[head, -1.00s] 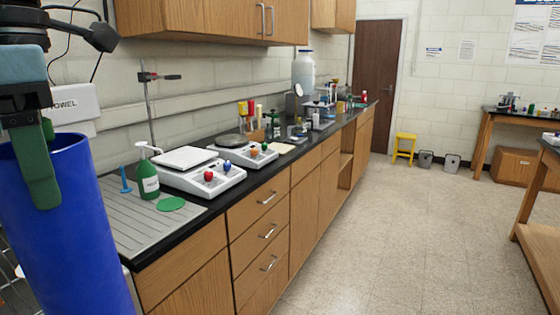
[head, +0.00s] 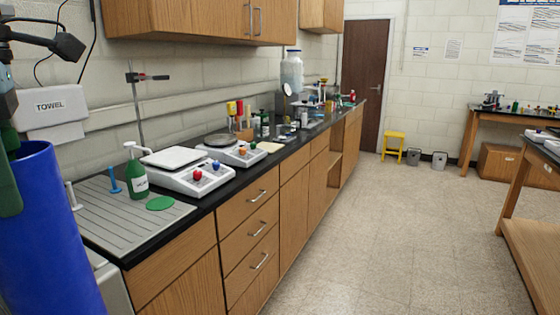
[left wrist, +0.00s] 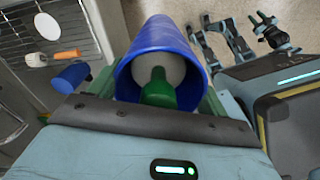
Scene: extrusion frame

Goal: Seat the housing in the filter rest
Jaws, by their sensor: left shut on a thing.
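The housing is a large blue open-ended cylinder (head: 50,235) at the lower left of the head view. My left gripper (head: 10,185) is shut on its wall near the rim; one green finger shows at the picture's left edge. In the left wrist view the housing (left wrist: 150,38) points away from the wrist, with a green finger (left wrist: 158,92) of the gripper inside its mouth. I cannot make out the filter rest in either view. Blue-and-black links at the top right of the left wrist view may be my right arm; its jaws are too small to read.
A counter with a grooved drainboard (head: 115,225), a green bottle (head: 137,178), a blue peg (head: 114,180) and scales (head: 195,172) runs along the wall. The floor (head: 360,240) is clear.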

